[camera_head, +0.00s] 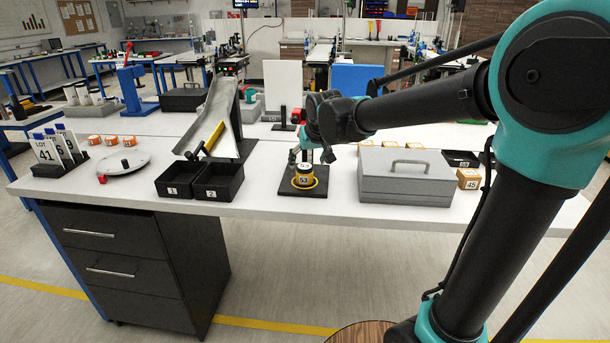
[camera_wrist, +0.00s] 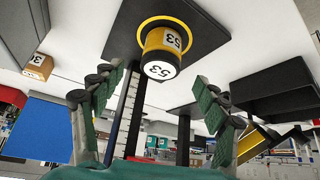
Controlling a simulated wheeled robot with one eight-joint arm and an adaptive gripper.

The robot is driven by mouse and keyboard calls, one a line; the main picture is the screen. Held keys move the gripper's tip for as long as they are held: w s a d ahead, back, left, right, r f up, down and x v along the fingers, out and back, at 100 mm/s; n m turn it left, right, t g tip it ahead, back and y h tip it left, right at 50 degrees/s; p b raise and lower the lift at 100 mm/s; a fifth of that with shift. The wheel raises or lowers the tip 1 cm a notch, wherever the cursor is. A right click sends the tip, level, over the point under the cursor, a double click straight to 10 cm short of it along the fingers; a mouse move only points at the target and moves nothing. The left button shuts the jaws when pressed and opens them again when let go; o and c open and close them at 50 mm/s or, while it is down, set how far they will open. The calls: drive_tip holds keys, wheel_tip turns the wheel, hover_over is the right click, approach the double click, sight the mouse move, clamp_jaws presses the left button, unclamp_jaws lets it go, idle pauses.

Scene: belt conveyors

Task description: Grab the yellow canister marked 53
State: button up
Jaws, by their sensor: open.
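The yellow canister (camera_head: 304,174), with white labels marked 53 on its top and side, stands upright on a black square base (camera_head: 288,190) inside a yellow ring (camera_head: 304,185) on the white table. In the wrist view the canister (camera_wrist: 162,52) shows ahead of and between my fingers, with no finger touching it. My gripper (camera_head: 315,150) is just above and behind the canister in the head view. In the wrist view my gripper (camera_wrist: 163,112) shows its two green-padded fingers spread apart and empty.
A grey metal box with a handle (camera_head: 405,178) stands close to the right of the base. Two black bins (camera_head: 220,181) and a sloping metal chute (camera_head: 215,115) stand to the left. A box marked 45 (camera_head: 469,179) is at the right. Bare table lies in front.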

sight(306, 168)
drive_tip(key=shift+s+x, duration=0.1)
drive_tip(key=shift+x, duration=1.75)
drive_tip(key=shift+s+x, duration=0.15)
drive_tip(key=shift+x, duration=1.7)
drive_tip(key=shift+f, duration=0.15)
drive_tip(key=c, duration=1.5)
drive_tip(key=shift+o, duration=0.2)
